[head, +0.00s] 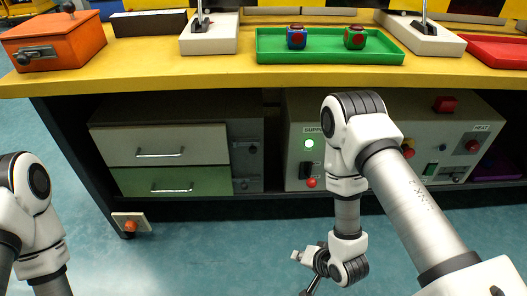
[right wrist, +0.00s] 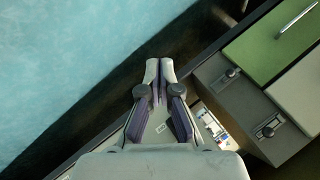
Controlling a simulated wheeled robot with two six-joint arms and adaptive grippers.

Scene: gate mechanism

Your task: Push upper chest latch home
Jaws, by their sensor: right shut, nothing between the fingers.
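The chest (head: 260,132) stands on the shelf under the bench, with a white upper drawer (head: 168,146) and a green lower drawer (head: 172,181). The upper latch (head: 252,148) is on the grey panel right of the drawers; the lower latch (head: 243,184) is below it. In the right wrist view the upper latch (right wrist: 268,130) and lower latch (right wrist: 233,73) lie right of my right gripper (right wrist: 160,68). That gripper is shut, empty and apart from both latches. In the head view its tip is barely visible at the bottom edge. My left gripper is out of view.
A control box (head: 296,160) with a lit green lamp and red buttons stands right of the chest. The yellow bench top (head: 215,73) overhangs both. A small plate with an orange knob (head: 131,223) sits low at left. The blue floor in front is clear.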

